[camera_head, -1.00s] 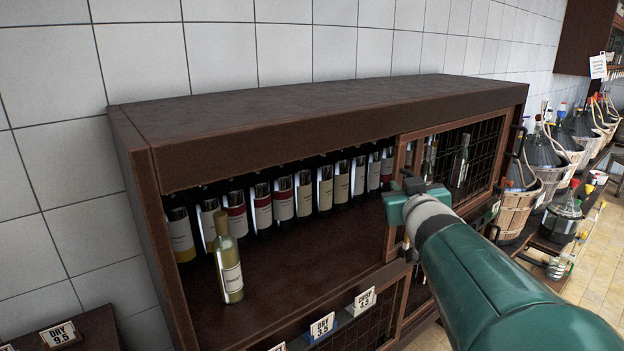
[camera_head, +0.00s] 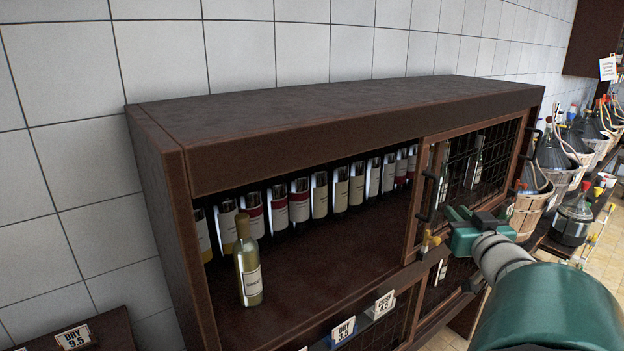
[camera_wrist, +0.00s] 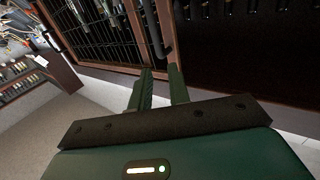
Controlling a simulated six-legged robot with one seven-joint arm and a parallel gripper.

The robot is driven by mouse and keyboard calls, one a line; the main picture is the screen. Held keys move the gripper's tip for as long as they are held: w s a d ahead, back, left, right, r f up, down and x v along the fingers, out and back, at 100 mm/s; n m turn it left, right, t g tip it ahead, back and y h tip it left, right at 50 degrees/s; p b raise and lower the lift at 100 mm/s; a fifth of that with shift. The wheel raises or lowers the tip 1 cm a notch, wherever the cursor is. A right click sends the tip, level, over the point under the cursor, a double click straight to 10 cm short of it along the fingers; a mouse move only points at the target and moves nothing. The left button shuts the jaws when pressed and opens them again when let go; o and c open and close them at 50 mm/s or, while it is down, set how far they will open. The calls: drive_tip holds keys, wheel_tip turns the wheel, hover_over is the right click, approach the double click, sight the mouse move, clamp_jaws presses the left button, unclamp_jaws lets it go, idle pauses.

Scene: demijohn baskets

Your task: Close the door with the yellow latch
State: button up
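The sliding mesh door (camera_head: 468,165) stands at the right side of the dark wooden cabinet, and the cabinet's left part is open. The yellow latch (camera_head: 430,240) is at the lower left of this door's frame, below a dark vertical handle (camera_head: 430,192). My gripper (camera_head: 452,220) is close to the latch and handle, on their right in the head view; contact cannot be told. In the wrist view my gripper (camera_wrist: 161,72) has its two fingers apart with nothing between them. A door frame and vertical handle (camera_wrist: 164,35) lie just beyond the fingertips.
A pale bottle (camera_head: 248,265) stands at the open bay's front left, with a row of wine bottles (camera_head: 300,205) behind it. Price cards (camera_head: 384,305) line the front edge. Basketed demijohns (camera_head: 530,200) stand at the right. Floor shows in the wrist view.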

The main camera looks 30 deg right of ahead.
sight(437, 189)
drive_tip(key=x, duration=1.3)
drive_tip(key=shift+d, duration=0.3)
drive_tip(key=shift+c, duration=0.2)
clamp_jaws()
